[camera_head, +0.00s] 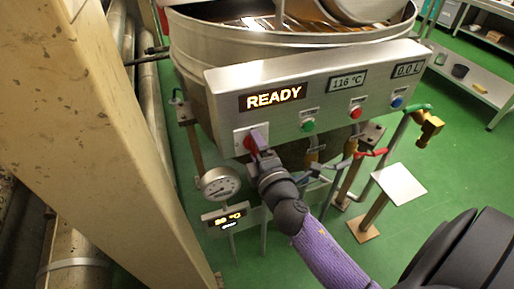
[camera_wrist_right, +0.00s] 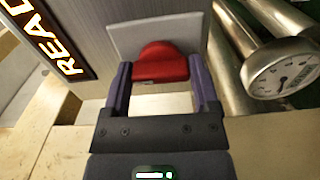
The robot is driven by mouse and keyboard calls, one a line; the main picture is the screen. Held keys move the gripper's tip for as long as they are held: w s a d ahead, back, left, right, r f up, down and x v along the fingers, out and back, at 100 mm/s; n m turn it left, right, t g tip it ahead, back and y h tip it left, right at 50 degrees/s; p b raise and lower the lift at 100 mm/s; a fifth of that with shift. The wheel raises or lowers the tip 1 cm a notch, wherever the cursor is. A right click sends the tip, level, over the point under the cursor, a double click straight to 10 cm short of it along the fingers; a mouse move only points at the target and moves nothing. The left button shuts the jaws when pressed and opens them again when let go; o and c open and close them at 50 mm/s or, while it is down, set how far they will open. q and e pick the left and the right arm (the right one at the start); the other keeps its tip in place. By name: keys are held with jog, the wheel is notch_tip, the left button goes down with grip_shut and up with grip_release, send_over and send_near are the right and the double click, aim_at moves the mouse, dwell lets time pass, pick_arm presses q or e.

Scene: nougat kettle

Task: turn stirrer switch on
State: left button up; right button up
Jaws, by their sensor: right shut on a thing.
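The stirrer switch is a red rotary knob (camera_head: 248,143) on a pale square plate at the left end of the kettle's grey control panel (camera_head: 222,98). In the right wrist view the red knob (camera_wrist_right: 160,64) sits between the two purple fingers, in front of its plate (camera_wrist_right: 120,40). My right gripper (camera_head: 257,139) reaches up to the panel and is shut on this knob. The fingers partly hide the knob in the head view, and I cannot tell its exact turn angle. The panel's display (camera_head: 273,97) reads READY. My left gripper is not in view.
Green (camera_head: 308,125), red (camera_head: 356,112) and blue (camera_head: 397,102) buttons lie right of the switch. A round gauge (camera_head: 220,183) hangs just below it. A beige column (camera_head: 95,110) stands close on the left. Pipes and valves sit under the panel.

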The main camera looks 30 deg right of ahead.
jog(key=o, duration=1.1)
jog(key=b+v, duration=0.1)
jog(key=v, duration=0.9)
jog(key=shift+a, duration=0.1)
